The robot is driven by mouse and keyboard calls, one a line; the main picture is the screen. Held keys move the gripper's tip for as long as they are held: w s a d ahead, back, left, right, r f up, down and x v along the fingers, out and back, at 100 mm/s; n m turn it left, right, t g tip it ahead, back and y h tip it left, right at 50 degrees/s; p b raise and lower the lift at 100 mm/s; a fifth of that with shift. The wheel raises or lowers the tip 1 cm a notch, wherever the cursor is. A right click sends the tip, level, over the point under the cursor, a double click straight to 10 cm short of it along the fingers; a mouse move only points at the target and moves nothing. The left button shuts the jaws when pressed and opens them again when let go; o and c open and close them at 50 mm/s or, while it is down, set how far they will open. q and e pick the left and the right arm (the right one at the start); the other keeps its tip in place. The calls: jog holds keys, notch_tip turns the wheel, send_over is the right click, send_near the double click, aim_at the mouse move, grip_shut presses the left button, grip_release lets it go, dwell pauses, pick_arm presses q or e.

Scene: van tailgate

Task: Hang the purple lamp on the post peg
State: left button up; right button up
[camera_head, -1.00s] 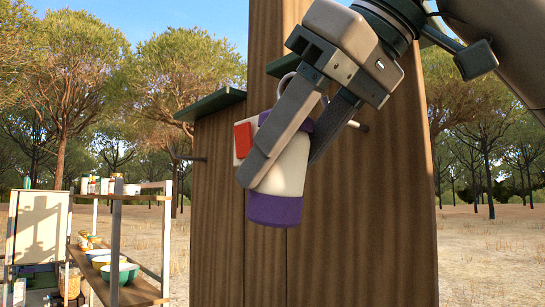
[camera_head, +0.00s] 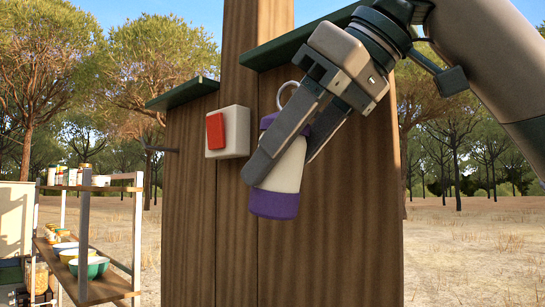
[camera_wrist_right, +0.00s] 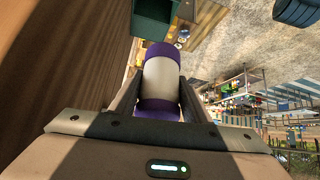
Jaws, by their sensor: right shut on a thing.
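The purple lamp (camera_head: 284,175) has a pale body, purple bands at both ends and a light metal ring (camera_head: 288,92) at its top. My right gripper (camera_head: 282,160) is shut on it and holds it slightly tilted in front of the wooden post boards. In the right wrist view the lamp (camera_wrist_right: 161,76) sits between the two fingers. The post peg does not show now; my right gripper and wrist cover that part of the boards. The ring appears free, with no peg seen through it. My left gripper is out of view.
A white box with a red switch (camera_head: 215,131) is fixed to the boards left of the lamp. A thin dark peg (camera_head: 162,150) sticks out at the left edge. Green ledges (camera_head: 183,93) top the boards. A shelf with bowls (camera_head: 88,267) stands at lower left.

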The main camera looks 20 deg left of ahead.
jog(key=shift+w+d, duration=0.3)
jog(key=shift+w, duration=0.2)
jog(key=shift+w+d+f, duration=0.1)
jog(key=shift+w+f, duration=0.1)
jog(key=shift+w, duration=0.35)
jog(key=shift+w+f, duration=0.15)
jog(key=shift+w, duration=0.05)
jog(key=shift+d+f, duration=0.1)
jog(key=shift+f, duration=0.3)
jog(key=o, duration=1.3)
